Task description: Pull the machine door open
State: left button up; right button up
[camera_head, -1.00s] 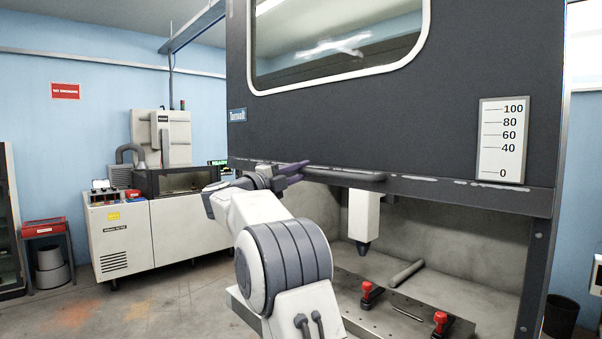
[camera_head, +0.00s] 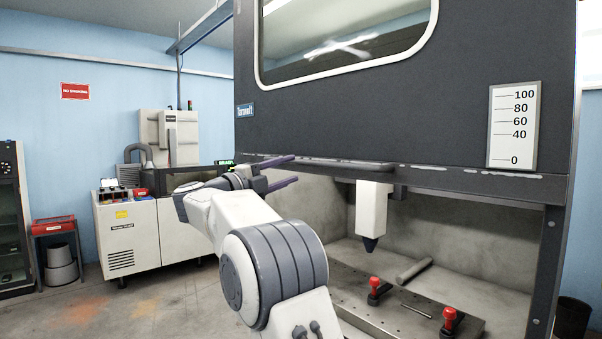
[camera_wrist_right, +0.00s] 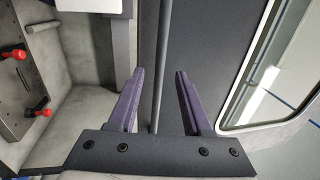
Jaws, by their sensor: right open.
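The machine door (camera_head: 400,115) is a dark grey panel with a rounded window, above the open lower bay. A dark bar handle (camera_head: 345,165) runs sideways along its lower edge. My right gripper (camera_head: 295,169) is open at the left end of the handle, one finger above the other. In the right wrist view, the bar handle (camera_wrist_right: 163,40) runs between the two spread purple fingers of the gripper (camera_wrist_right: 159,72), with a gap on each side. The door panel (camera_wrist_right: 212,50) lies behind the bar. My left gripper is out of view.
Inside the bay are a white tool head (camera_head: 371,210) and a bed plate (camera_head: 390,308) with red-knobbed clamps (camera_head: 376,287). A white machine (camera_head: 150,230) stands at the left, with open floor before it. A dark bin (camera_head: 572,320) stands at the right.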

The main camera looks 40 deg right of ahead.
jog(key=shift+v, duration=1.7)
